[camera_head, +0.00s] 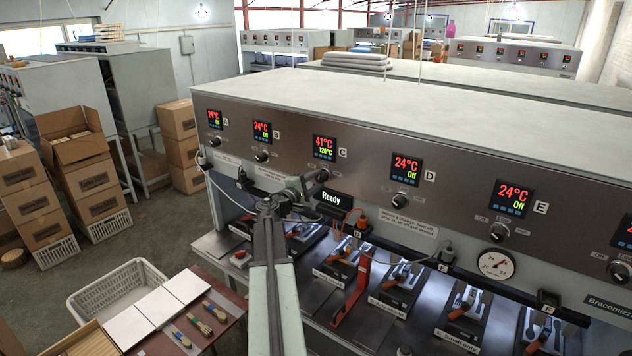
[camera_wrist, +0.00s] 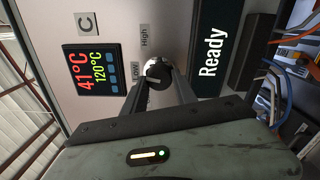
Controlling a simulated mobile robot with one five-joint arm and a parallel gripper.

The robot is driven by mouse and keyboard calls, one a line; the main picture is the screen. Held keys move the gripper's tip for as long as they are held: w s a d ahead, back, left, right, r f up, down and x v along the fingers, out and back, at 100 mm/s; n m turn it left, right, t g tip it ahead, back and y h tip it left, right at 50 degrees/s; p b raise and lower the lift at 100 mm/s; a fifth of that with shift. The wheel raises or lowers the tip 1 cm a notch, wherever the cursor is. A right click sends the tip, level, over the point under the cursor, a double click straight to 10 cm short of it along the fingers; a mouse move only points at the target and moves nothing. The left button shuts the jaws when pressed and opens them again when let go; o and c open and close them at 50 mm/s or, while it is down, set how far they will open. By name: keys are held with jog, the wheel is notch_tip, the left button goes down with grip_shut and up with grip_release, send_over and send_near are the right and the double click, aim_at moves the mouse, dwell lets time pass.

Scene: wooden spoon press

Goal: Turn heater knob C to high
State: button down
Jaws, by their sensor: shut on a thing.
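Heater knob C (camera_head: 322,175) is a small dark knob below the display marked C (camera_head: 324,147) on the steel panel. It also shows in the wrist view as a round black knob (camera_wrist: 158,70) with a bright edge. Display C (camera_wrist: 94,69) reads 41°C in red over 120°C in green. My gripper (camera_head: 314,181) reaches the knob from the front. In the wrist view its two fingers (camera_wrist: 160,84) are closed around the knob. Labels Low (camera_wrist: 136,72) and High (camera_wrist: 145,36) sit beside the knob. The knob's pointer cannot be made out.
Knobs B (camera_head: 262,156) and D (camera_head: 392,187) sit on either side along the panel. A Ready display (camera_head: 334,200) is close below and right of knob C. Presses with orange handles (camera_head: 398,273) and cables stand on the bench below. A brown table (camera_head: 225,335) stands at the lower left.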

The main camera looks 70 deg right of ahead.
jog(key=m, duration=0.4)
jog(key=shift+r+m, duration=0.1)
jog(key=shift+m, duration=0.2)
jog(key=m, duration=0.4)
jog(key=shift+m, duration=0.4)
jog(key=c, duration=1)
grip_release()
jog(key=v, duration=0.7)
jog(key=shift+a, duration=0.35)
